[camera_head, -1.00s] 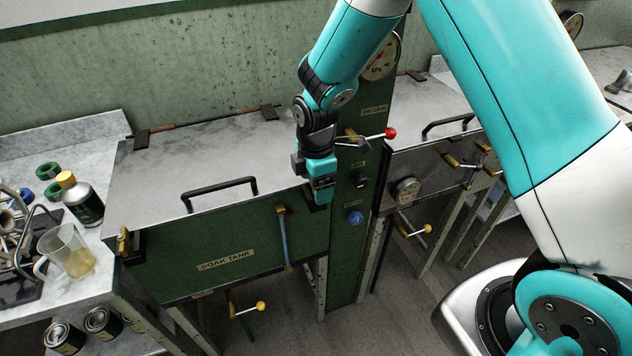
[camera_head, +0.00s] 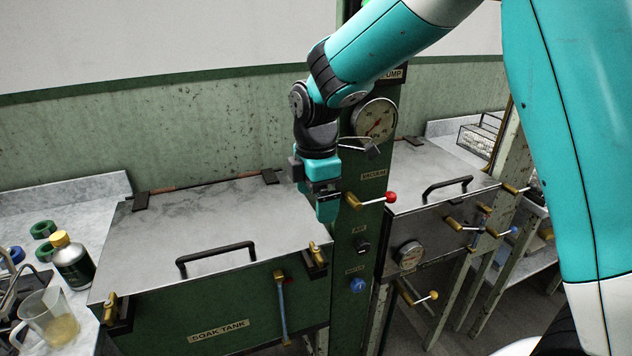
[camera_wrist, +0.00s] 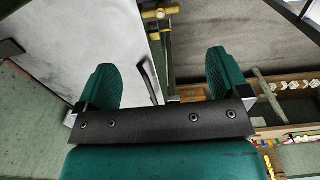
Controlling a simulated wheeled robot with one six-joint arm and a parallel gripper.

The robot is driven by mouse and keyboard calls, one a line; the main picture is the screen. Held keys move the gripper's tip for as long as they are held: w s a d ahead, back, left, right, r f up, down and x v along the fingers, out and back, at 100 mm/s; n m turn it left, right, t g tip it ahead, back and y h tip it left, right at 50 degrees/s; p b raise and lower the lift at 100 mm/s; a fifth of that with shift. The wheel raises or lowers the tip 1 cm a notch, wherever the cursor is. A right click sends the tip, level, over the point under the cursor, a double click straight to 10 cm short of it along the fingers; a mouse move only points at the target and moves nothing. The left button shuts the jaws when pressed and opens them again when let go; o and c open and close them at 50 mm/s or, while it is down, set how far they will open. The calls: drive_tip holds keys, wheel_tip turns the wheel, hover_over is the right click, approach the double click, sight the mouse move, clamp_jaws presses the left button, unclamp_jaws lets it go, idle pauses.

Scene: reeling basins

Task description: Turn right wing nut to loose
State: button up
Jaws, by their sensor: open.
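The soak tank (camera_head: 230,305) is green with a flat grey lid (camera_head: 215,215). The right wing nut (camera_head: 317,256) is a brass fitting at the lid's front right corner in the head view. A similar left wing nut (camera_head: 110,308) is at the front left corner. My gripper (camera_head: 327,210) points down above and slightly right of the right wing nut, apart from it and empty. In the wrist view my gripper (camera_wrist: 162,78) shows two green fingers spread wide, with nothing held between them. I cannot clearly pick out the wing nut there.
The lid's black handle (camera_head: 215,258) rises from the lid. A bottle (camera_head: 72,262) and beaker (camera_head: 48,318) stand at left. Space above the lid is free.

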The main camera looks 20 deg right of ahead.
drive_tip(key=shift+r, duration=2.1)
drive_tip(key=shift+s, duration=0.1)
drive_tip(key=s+a+r+m+y, duration=0.1)
drive_tip(key=s+m, duration=0.4)
drive_tip(key=s, duration=0.7)
drive_tip(key=s+a+r+m+y, duration=0.2)
drive_tip(key=s+m, duration=0.4)
drive_tip(key=s, duration=0.6)
drive_tip(key=shift+s+a+y, duration=0.35)
drive_tip(key=shift+a+y, duration=0.25)
drive_tip(key=shift+a, duration=0.2)
drive_tip(key=shift+c, duration=0.4)
